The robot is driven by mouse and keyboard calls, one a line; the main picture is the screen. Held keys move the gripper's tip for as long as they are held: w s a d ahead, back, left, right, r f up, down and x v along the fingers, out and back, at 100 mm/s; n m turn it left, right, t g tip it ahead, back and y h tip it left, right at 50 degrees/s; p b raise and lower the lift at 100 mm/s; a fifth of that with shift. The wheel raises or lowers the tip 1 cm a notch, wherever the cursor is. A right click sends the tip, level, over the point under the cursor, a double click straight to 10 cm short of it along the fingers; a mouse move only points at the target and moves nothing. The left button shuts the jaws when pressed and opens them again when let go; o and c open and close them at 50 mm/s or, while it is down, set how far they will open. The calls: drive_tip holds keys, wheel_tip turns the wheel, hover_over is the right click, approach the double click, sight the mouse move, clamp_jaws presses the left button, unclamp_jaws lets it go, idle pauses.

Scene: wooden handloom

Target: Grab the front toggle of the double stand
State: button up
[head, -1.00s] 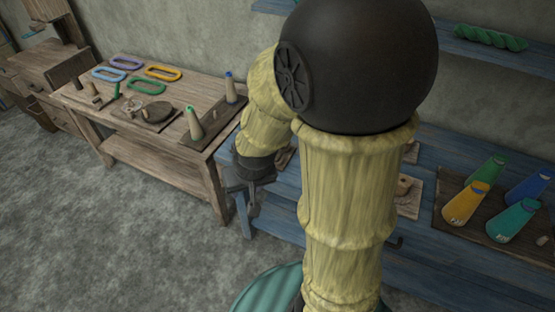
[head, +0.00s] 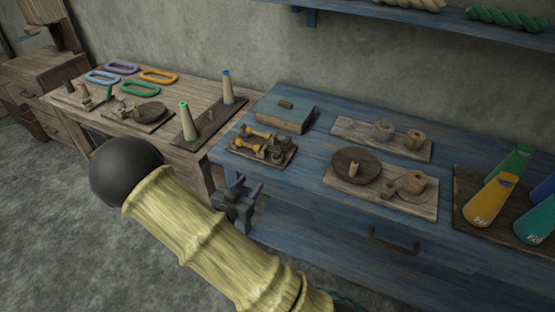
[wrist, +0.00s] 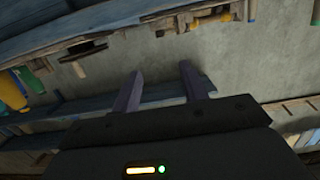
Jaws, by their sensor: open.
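The double stand (head: 286,159) is a small dark board with two yellow toggles and brown posts, on the blue table's left front part. Its front toggle (head: 249,145) is the yellow piece nearer the table's front edge; the other yellow toggle (head: 260,135) lies just behind. My gripper (head: 248,187) is open and empty, just off the blue table's front edge, below and in front of the stand. In the wrist view, my two purple fingers (wrist: 160,84) are spread with nothing between them. A yellow piece (wrist: 214,24), likely of the stand, shows there at upper right.
The blue table's drawer handle (head: 393,243) juts out. A wooden table (head: 90,110) with cones and coloured rings stands at left.

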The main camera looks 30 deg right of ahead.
approach(275, 156)
drive_tip(key=x, duration=0.4)
drive_tip(key=shift+w+d+r+p, duration=0.1)
drive_tip(key=shift+d+p, duration=0.1)
drive_tip(key=shift+p, duration=0.1)
idle(0.4)
drive_tip(key=shift+w+d, duration=0.2)
drive_tip(key=shift+d, duration=0.05)
drive_tip(key=x, duration=0.4)
drive_tip(key=shift+w+d+f+p, duration=0.25)
drive_tip(key=shift+p, duration=0.1)
drive_tip(key=shift+c, duration=0.2)
clamp_jaws()
